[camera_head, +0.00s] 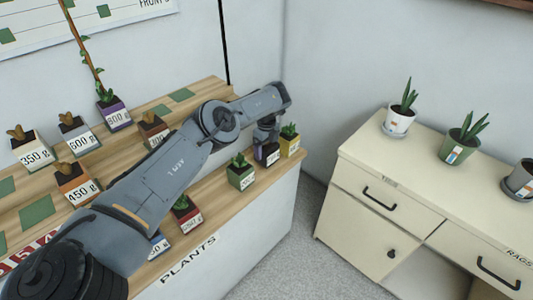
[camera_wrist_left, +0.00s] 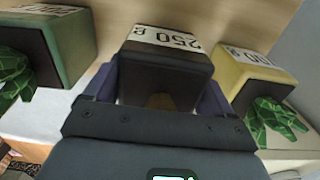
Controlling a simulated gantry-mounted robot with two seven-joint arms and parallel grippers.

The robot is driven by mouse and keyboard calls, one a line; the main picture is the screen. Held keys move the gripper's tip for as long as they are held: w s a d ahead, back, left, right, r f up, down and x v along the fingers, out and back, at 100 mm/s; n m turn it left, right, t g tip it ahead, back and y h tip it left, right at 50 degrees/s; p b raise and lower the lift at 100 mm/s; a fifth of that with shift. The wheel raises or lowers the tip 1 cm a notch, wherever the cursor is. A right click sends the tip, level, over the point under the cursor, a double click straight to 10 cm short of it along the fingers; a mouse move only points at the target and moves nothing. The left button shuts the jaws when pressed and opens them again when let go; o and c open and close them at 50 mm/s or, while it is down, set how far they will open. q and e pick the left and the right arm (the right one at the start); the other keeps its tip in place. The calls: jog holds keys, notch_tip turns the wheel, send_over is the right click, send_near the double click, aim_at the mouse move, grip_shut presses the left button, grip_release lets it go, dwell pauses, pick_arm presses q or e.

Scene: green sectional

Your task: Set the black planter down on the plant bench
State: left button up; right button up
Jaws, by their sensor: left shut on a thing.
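The black planter (camera_head: 267,155) is at the right end of the lower wooden step of the plant bench (camera_head: 245,228). My left gripper (camera_head: 266,139) reaches down to it from above. In the left wrist view the black planter (camera_wrist_left: 168,66), with a white "250 g" label, sits between the two fingers of the left gripper (camera_wrist_left: 158,92), which are shut on it. It looks level with its neighbours, but I cannot tell whether its base touches the step. My right gripper is not in view.
A green planter (camera_head: 241,176) stands close on the left and a yellow planter (camera_head: 290,142) close on the right. A red planter (camera_head: 188,214) and several others stand along the steps. A cream cabinet (camera_head: 365,195) with potted plants is at the right.

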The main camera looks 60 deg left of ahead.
pick_arm(q)
notch_tip(320, 180, down, 2)
jog(key=shift+d+f, duration=0.1)
jog(key=o, duration=1.2)
jog(key=shift+f, duration=0.1)
jog(key=shift+c, duration=0.2)
